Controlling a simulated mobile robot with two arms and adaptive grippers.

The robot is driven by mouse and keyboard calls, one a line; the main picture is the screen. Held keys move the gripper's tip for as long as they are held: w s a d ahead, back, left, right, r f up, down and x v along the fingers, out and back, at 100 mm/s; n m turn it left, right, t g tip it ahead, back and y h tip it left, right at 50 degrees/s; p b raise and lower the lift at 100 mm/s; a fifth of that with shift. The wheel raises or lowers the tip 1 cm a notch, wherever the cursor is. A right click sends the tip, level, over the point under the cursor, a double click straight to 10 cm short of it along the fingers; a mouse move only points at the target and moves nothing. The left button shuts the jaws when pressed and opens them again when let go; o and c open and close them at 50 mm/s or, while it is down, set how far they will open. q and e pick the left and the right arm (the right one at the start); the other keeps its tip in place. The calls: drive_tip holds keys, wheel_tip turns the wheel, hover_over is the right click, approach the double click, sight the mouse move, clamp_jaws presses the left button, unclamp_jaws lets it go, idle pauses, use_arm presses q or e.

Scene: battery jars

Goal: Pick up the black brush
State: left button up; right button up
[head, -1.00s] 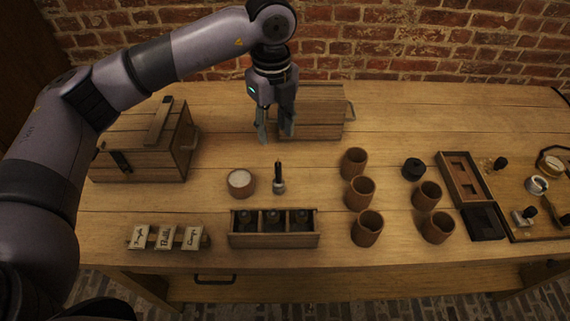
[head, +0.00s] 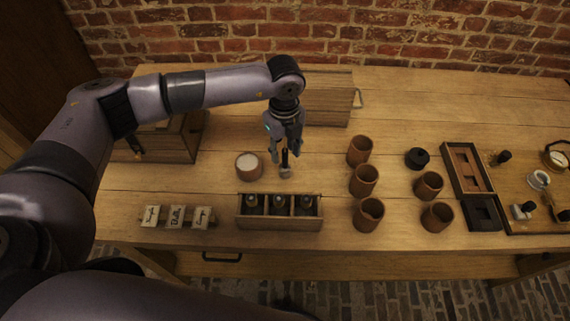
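The black brush (head: 285,171) stands upright on the table, with a dark upper part and a pale grey lower end. It is just right of a round wooden cup with white contents (head: 249,167). My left gripper (head: 286,156) points down over the brush, one finger on each side of its upper part. The fingers look spread, with gaps beside the brush; I cannot tell whether either touches it. The gripper hides the brush's top. My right gripper is not in view.
A wooden rack (head: 279,222) with dark bottles stands in front, beside label cards (head: 177,217). Several brown cups (head: 364,181) and a black round jar (head: 417,158) stand to the right. A wooden crate (head: 327,104) is behind the gripper.

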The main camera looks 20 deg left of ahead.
sight(285, 159)
use_arm(q)
wheel_tip(285, 159, down, 4)
drive_tip(key=shift+f+p, duration=0.1)
drive_tip(key=shift+p, duration=0.4)
drive_tip(key=shift+c, duration=0.3)
clamp_jaws()
